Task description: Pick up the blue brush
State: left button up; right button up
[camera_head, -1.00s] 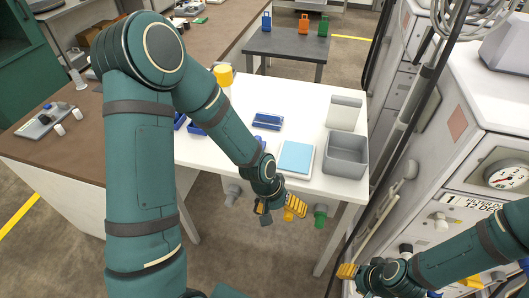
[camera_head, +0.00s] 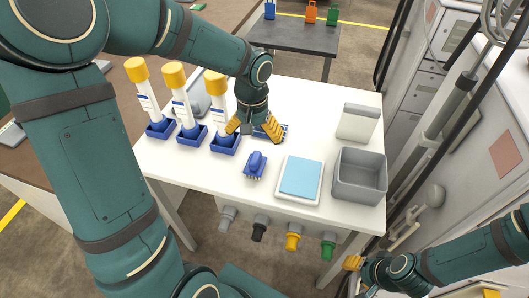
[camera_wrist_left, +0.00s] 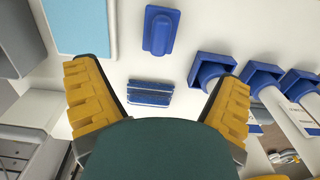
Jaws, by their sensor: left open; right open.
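A blue block with a raised grip and pale bristle-like tips at its lower edge, which looks like the blue brush (camera_head: 254,165), lies on the white table. It also shows at the top of the left wrist view (camera_wrist_left: 160,30). A second, flatter blue piece with grooves (camera_wrist_left: 150,93) lies between the spread fingers of my left gripper (camera_wrist_left: 160,78); in the head view that gripper (camera_head: 252,130) partly hides it. My left gripper is open and empty, pointing down behind the bristled block. My right gripper (camera_head: 353,268) is open, low at the right, off the table.
Three white tubes with yellow caps (camera_head: 174,70) stand in blue holders left of my left gripper. A white tray with a light blue pad (camera_head: 300,176), a grey bin (camera_head: 345,188) and a pale upright box (camera_head: 357,122) stand on the right. The table's front corner is clear.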

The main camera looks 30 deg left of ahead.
aim_at(254, 158)
pick_arm(q)
jog(key=f+b, duration=0.1)
jog(key=f, duration=0.3)
jog(key=f+b, duration=0.1)
jog(key=f, duration=0.3)
jog(key=shift+s+f, duration=0.2)
jog(key=shift+f, duration=0.05)
jog(key=f+b, duration=0.1)
jog(key=f, duration=0.4)
jog(key=shift+w+f, duration=0.1)
jog(key=shift+w, duration=0.1)
jog(key=c, duration=1.3)
